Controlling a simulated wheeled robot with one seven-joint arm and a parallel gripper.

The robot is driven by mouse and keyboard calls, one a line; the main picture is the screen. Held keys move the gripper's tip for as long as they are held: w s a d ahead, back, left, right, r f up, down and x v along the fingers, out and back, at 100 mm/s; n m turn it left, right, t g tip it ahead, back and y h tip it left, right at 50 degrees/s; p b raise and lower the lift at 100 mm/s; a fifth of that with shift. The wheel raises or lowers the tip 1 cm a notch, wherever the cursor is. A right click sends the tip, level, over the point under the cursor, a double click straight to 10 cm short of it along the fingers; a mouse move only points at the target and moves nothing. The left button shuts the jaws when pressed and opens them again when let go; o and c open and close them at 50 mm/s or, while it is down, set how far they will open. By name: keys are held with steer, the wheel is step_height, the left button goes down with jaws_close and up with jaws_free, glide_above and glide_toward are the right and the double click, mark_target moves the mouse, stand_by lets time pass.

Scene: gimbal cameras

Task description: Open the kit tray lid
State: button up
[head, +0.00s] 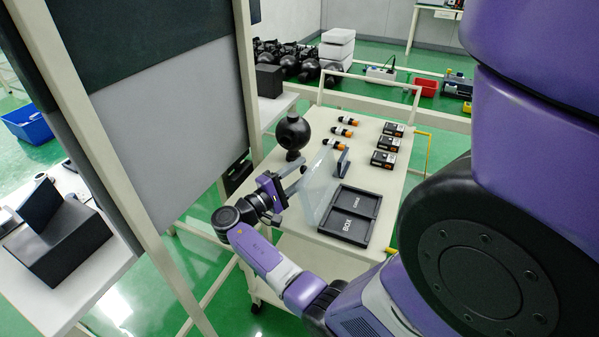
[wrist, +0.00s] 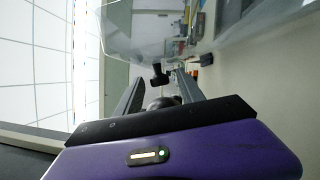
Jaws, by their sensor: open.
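The black kit tray (head: 366,243) lies on the cart top, with compartments marked BOX and another, partly unreadable, word. Its clear lid (head: 319,188) stands raised, near upright, along the tray's left side. My gripper (head: 296,172) is just left of the lid, at about the height of its upper part. In the wrist view the two fingers (wrist: 160,88) are apart with nothing held between them. The clear lid (wrist: 150,38) crosses the top of that view, beside the fingers. I cannot tell whether a finger touches it.
A black ball-shaped gimbal camera (head: 293,133) stands behind my gripper. A small dark upright piece (head: 343,162) stands behind the tray. Several orange-tipped batteries (head: 341,131) and black boxes (head: 383,159) line the cart's far part. A panel frame (head: 175,120) rises at left.

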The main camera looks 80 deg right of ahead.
steer(key=shift+c, duration=0.5)
jaws_close()
steer(key=shift+f, duration=0.1)
stand_by(0.8)
